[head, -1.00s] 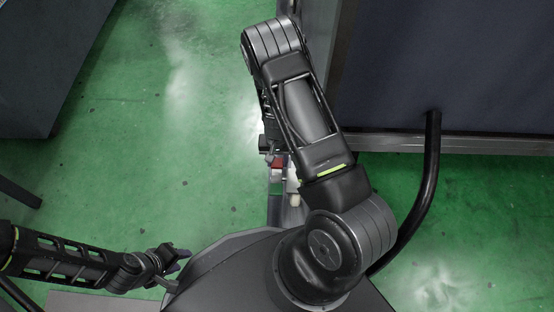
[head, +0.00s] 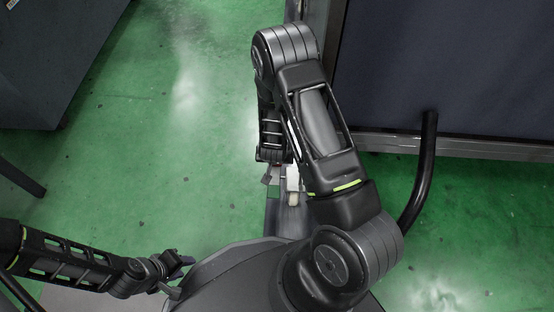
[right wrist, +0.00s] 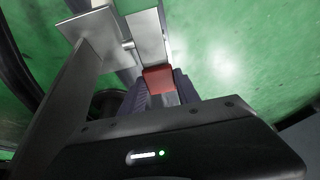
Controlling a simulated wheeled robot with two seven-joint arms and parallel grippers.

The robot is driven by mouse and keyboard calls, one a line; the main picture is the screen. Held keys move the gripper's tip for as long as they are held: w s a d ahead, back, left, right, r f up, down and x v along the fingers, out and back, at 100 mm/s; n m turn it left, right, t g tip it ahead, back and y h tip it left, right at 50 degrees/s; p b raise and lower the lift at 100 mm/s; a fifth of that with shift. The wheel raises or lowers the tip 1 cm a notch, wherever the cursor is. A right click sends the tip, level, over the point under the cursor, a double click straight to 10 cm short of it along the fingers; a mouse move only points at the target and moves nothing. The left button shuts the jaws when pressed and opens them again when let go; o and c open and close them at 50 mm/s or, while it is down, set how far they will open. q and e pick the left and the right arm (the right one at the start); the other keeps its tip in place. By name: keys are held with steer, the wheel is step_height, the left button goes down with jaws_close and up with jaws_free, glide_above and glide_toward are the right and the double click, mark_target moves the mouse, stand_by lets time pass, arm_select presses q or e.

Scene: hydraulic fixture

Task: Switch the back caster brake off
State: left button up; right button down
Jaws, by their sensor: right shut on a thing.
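The red brake pedal (right wrist: 158,77) of the caster shows in the right wrist view, at the end of a grey metal bar. My right gripper (right wrist: 160,88) is shut on it, with one dark finger on each side. In the head view the right forearm and wrist hide most of this spot, and the pedal cannot be made out clearly. My left gripper (head: 178,272) is at the lower left of the head view, away from the caster, with its fingers apart and nothing between them. A dark round part (right wrist: 106,102), possibly the caster wheel, is partly hidden in the right wrist view.
A large dark panelled fixture (head: 450,70) with a metal lower edge stands at the upper right. A black curved tube (head: 424,165) runs down beside it. A dark cabinet (head: 55,60) stands at the upper left. The green floor (head: 190,140) between them is clear.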

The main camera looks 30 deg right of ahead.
mark_target(275, 171)
steer(key=shift+s+a+r+t, duration=0.1)
steer(key=shift+r+t, duration=0.05)
steer(key=shift+t, duration=0.15)
steer(key=c, duration=0.9)
jaws_free()
steer(key=shift+r, duration=0.1)
steer(key=p+v, duration=0.3)
steer(key=v, duration=0.4)
steer(key=shift+a, duration=0.15)
steer(key=shift+s+a+r, duration=0.1)
steer(key=shift+s+r, duration=0.05)
steer(key=shift+r, duration=0.1)
